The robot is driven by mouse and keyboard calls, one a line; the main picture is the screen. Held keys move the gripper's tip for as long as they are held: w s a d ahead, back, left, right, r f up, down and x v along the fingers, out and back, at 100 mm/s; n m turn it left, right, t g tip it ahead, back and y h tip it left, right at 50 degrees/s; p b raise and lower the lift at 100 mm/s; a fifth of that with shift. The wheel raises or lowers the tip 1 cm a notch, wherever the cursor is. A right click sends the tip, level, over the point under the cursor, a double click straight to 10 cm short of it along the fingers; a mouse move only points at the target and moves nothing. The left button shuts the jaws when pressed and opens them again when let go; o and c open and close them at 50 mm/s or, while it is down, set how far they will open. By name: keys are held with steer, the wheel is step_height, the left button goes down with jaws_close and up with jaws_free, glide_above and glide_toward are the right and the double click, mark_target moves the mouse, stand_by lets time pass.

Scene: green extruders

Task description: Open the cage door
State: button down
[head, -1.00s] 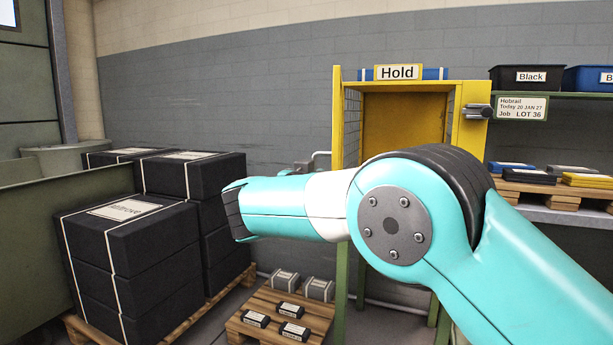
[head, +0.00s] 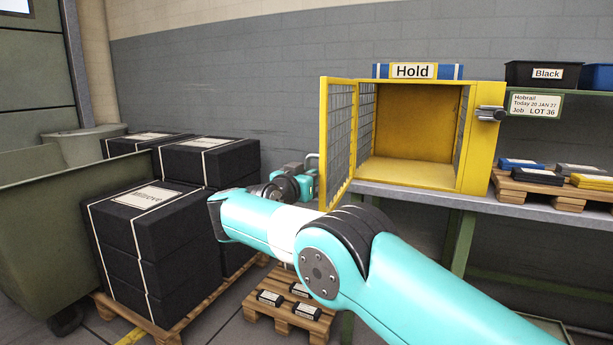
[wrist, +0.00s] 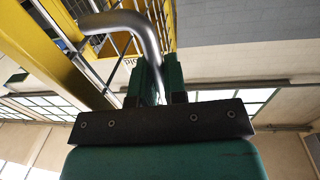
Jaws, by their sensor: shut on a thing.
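The yellow cage (head: 415,173) stands on the bench with its front open and an empty-looking interior. Its mesh door (head: 324,140) is swung wide open on the left side, standing out toward me. The bent grey metal handle (head: 312,158) shows just left of the door's outer edge.
A metal latch (head: 490,113) is on the cage's right post. Strapped black boxes (head: 150,245) are stacked on a pallet at left, beside a green bin (head: 40,225). A low pallet with small packs (head: 305,311) lies under my arm. Coloured packs on a pallet (head: 545,188) sit right of the cage.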

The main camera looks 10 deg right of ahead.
steer(key=c, duration=1.2)
jaws_free()
steer(key=shift+a, duration=0.1)
steer(key=v, duration=0.7)
steer(key=shift+s, duration=0.25)
steer(key=shift+a, duration=0.1)
